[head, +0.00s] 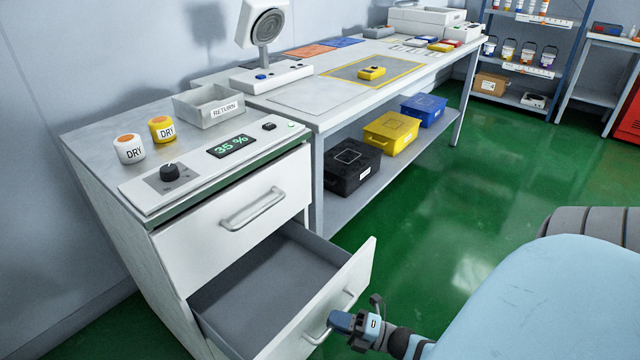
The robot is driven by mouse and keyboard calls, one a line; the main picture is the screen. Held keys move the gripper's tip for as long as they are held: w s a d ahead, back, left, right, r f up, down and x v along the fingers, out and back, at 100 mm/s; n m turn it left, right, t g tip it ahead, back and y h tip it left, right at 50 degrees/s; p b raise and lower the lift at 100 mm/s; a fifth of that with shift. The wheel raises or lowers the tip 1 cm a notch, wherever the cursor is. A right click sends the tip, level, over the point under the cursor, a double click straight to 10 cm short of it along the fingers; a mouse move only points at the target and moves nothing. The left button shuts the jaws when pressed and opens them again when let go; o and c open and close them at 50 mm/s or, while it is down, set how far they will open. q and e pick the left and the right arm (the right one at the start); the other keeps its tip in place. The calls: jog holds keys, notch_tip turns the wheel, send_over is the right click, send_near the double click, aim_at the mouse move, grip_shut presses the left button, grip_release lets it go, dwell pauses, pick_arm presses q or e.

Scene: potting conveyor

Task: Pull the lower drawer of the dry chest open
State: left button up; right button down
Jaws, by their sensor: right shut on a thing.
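The dry chest (120,207) stands at the left, a white cabinet with two drawers. Its upper drawer (180,248) is shut, with a bar handle (253,209) on its front. Its lower drawer (262,283) is pulled out well toward me, and the grey inside shows empty. My right gripper (333,323) is at the lower drawer's front, shut on its handle (318,336). The gripper hides part of the handle. My left gripper is not in view.
Two jars marked DRY (129,149), a RETURN tray (208,106) and a 35 % display (231,146) are on the chest top. A workbench (300,112) adjoins it, with black, yellow and blue bins below. Green floor (420,220) is clear to the right.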

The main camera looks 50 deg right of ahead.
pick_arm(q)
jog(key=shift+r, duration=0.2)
pick_arm(e)
jog(key=shift+s, duration=0.5)
jog(key=c, duration=1.1)
grip_release()
jog(key=shift+c, duration=0.2)
jog(key=shift+d, duration=0.1)
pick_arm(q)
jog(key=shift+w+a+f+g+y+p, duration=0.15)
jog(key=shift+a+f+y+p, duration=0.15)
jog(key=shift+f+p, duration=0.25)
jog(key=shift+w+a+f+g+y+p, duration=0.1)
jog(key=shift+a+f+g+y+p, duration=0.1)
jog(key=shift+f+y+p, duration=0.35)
pick_arm(e)
jog(key=v, duration=1.3)
jog(key=shift+s+d+f, duration=0.15)
jog(key=shift+s+d, duration=0.05)
jog(key=shift+s, duration=0.15)
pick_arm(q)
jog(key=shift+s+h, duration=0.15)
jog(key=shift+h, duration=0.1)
